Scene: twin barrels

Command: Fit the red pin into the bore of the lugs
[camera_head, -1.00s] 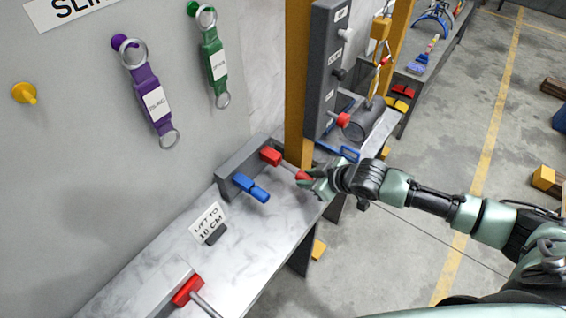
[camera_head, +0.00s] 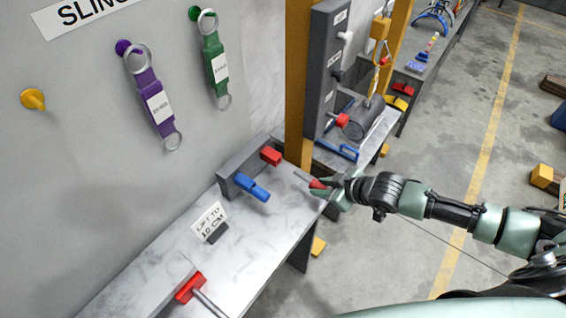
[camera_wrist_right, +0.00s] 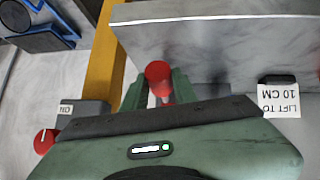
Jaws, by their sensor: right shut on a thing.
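My right gripper (camera_head: 322,188) is shut on the red pin (camera_head: 317,184), above the bench's right edge. The pin's thin grey shank points up and left, clear of the red block (camera_head: 271,156) on the bench rack. In the right wrist view the red end of the pin (camera_wrist_right: 157,75) shows between the fingers (camera_wrist_right: 157,92). I cannot clearly make out the lugs or their bore. My left gripper is not in view.
The grey rack (camera_head: 236,166) also carries a blue handle-like piece (camera_head: 250,187). A lift-height sign (camera_head: 209,220) stands on the bench (camera_head: 165,248). A red piece with a grey rod (camera_head: 190,287) is at the near end. An orange post (camera_head: 299,90) rises behind.

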